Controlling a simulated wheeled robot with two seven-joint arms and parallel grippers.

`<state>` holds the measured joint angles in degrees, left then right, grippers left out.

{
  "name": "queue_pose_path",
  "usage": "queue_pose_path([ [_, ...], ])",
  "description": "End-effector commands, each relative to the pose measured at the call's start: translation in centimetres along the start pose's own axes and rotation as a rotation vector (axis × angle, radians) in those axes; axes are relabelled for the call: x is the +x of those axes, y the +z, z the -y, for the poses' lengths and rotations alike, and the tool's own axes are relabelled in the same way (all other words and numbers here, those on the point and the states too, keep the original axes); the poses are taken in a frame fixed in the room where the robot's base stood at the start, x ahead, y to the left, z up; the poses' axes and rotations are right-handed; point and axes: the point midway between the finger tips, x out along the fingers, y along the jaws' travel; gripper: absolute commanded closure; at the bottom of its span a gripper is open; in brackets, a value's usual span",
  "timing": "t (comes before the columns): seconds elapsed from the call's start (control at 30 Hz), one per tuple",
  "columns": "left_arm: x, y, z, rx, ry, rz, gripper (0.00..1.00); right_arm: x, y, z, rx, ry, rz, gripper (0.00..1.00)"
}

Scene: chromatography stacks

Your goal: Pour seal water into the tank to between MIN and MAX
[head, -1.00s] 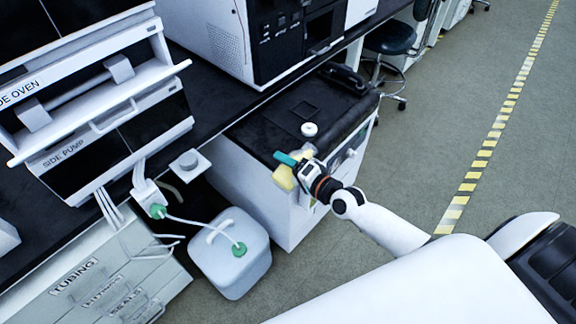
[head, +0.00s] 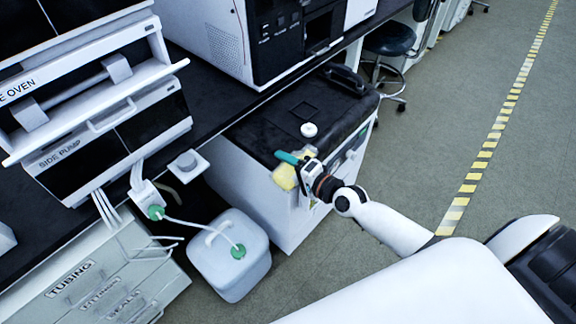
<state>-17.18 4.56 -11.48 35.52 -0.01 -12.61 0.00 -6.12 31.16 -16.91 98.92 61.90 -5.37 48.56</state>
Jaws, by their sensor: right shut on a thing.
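My right gripper (head: 303,174) is at the near front edge of a white cabinet with a black top (head: 265,140). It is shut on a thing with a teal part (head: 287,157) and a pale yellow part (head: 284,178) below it. The fingers and wrist hide some of it, and I cannot tell whether it is the seal water container. A round white cap or knob (head: 309,130) stands on the black top, a little beyond the gripper. No MIN or MAX marks are readable, so I cannot single out the tank. My left gripper is out of view.
A white jug (head: 230,275) with a green cap and a tube stands on the floor at left. Labelled drawers (head: 95,285) and a stacked instrument (head: 110,130) are beside it. A stool (head: 390,40) is behind the cabinet. The floor at right is open.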

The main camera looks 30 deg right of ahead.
Motion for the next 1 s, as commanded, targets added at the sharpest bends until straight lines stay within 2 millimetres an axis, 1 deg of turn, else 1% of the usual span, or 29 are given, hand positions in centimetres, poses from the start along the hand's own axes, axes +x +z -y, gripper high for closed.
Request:
queue_pose_path([
  [0.07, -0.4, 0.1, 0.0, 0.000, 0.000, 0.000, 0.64, 0.0, 0.0, -0.4, -0.021, 0.003, 0.006, 0.73],
  [0.2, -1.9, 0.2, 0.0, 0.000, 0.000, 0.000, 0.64, -0.1, 0.0, -0.9, -0.134, 0.002, 0.028, 0.73],
  [0.4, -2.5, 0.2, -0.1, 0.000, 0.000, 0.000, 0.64, -0.1, 0.0, -1.1, -0.235, 0.002, 0.048, 0.73],
  [0.63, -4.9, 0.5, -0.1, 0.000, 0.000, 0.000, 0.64, -0.4, 0.4, -2.5, -0.435, 0.003, 0.089, 0.73],
  [0.77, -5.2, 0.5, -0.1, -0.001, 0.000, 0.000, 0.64, -0.5, 0.5, -2.6, -0.506, 0.002, 0.102, 0.73],
  [1.0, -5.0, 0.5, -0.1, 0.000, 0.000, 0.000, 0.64, -0.4, 0.5, -2.4, -0.513, 0.003, 0.103, 0.73],
])
